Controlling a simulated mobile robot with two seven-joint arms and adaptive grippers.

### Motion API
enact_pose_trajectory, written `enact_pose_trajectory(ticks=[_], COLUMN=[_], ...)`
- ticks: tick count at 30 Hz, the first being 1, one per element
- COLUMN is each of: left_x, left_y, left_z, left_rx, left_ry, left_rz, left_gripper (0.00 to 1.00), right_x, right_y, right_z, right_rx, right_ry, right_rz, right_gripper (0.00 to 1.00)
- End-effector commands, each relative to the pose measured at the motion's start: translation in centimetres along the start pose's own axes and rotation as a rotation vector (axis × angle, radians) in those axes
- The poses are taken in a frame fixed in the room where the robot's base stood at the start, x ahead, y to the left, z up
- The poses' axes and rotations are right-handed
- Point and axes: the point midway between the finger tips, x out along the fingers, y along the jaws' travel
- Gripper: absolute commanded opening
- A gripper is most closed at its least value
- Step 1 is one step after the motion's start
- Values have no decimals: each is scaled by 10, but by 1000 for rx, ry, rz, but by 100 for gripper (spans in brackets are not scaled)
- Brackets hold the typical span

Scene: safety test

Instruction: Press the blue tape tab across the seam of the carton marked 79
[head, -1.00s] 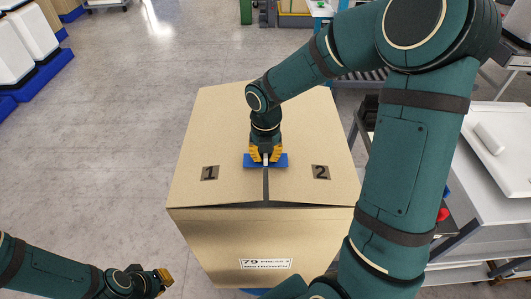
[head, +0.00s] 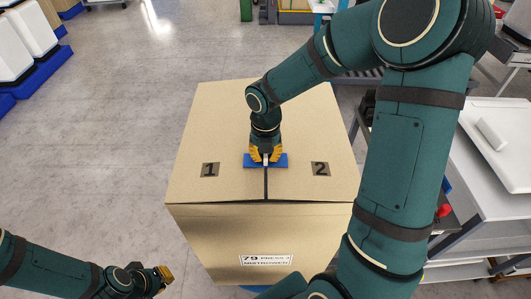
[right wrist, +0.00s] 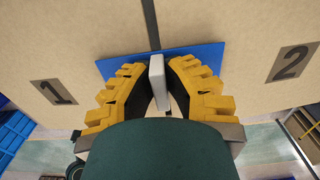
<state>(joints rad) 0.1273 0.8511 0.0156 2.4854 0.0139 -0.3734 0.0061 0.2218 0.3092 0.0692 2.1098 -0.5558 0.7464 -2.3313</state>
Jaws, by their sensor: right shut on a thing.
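The carton marked 79 (head: 240,235) stands in the middle of the head view, its label (head: 265,260) on the front face. Its top flaps, marked 1 (head: 210,170) and 2 (head: 320,169), meet at a dark seam (head: 265,185). The blue tape tab (head: 280,161) lies across the seam, with part on each flap. My right gripper (head: 265,157) points down over it, shut on the tab's pale upright grip (right wrist: 158,82). The blue tab (right wrist: 208,55) also shows beyond the fingers in the right wrist view. My left gripper (head: 166,274) is at lower left, away from the carton; its jaw opening is unclear.
A grey cart (head: 485,200) with a pale top stands right of the carton, behind my right arm. White containers on blue bases (head: 35,35) stand at upper left. The floor left of the carton is clear.

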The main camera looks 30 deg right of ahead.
Motion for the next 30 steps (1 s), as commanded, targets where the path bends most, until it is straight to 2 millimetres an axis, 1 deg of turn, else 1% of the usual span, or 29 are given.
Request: enact_pose_trajectory(ticks=[30], left_x=[13], left_y=[-5], left_z=[2], left_rx=[0], left_ry=[0], left_rz=[0], left_gripper=[0], right_x=[24], right_y=[0], right_z=[0], right_rx=[1], right_ry=[1], right_rz=[0], right_gripper=[0])
